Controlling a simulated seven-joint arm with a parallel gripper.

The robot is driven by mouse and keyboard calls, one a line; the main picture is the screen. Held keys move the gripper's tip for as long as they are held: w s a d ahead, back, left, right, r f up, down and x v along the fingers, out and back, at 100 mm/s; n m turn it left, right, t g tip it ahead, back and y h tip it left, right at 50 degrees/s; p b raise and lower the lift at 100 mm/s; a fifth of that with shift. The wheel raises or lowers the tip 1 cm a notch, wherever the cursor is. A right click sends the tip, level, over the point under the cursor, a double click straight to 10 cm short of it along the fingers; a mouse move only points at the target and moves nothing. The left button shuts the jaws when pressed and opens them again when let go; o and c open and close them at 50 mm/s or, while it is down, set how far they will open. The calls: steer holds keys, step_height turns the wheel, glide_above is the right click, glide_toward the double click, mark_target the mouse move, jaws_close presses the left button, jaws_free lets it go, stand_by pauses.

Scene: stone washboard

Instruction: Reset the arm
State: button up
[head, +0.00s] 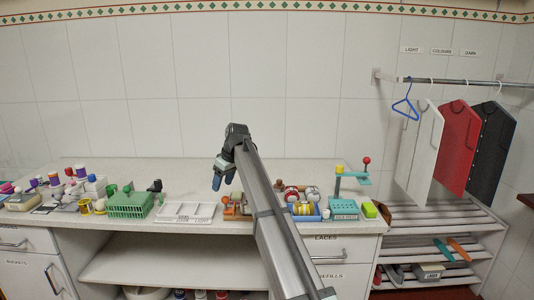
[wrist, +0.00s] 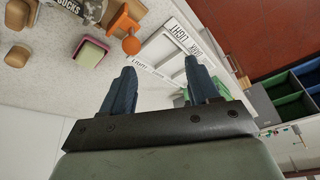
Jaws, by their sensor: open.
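My gripper (head: 224,170) is raised above the stone counter (head: 270,217) in the head view, with its blue fingers pointing down. In the wrist view the two dark blue fingers of my gripper (wrist: 162,92) stand apart with nothing between them. Beyond the fingertips lies a white divided tray (wrist: 168,45) with labels, one reading LIGHT. The same tray (head: 186,211) lies flat on the counter in the head view, left of and below the gripper.
A green basket (head: 129,205) stands left of the tray. Orange and brown pieces (head: 237,206) and a blue tray of rolls (head: 302,209) lie to the right. A teal stand (head: 344,208) is farther right. Garments (head: 457,147) hang from a rail. The counter's back strip is clear.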

steer(key=s+d+f+m+g, duration=0.1)
steer(key=s+d+f+m, duration=0.45)
steer(key=f, duration=0.95)
steer(key=s+d+f+m+g, duration=0.1)
steer(key=s+d+f+m, duration=0.2)
steer(key=s+d+f, duration=0.9)
steer(key=s+d+f+m+g, duration=0.1)
steer(key=s+f+m, duration=0.35)
steer(key=f, duration=1.45)
steer(key=s+d+f+g+h, duration=0.1)
steer(key=s+d+f, duration=0.3)
steer(key=s+f, duration=0.45)
steer(key=s+d+f+g+h, duration=0.15)
steer(key=s+d+f, duration=0.35)
steer(key=s, duration=0.6)
steer(key=s+d+f+g, duration=0.1)
steer(key=s+d+f, duration=0.2)
steer(key=s, duration=0.9)
steer(key=s+d+f+n+g+h, duration=0.1)
steer(key=s+d+f+g, duration=0.1)
steer(key=s, duration=1)
steer(key=shift+d+f+n, duration=0.3)
steer(key=shift+d+f, duration=0.15)
steer(key=shift+d, duration=0.2)
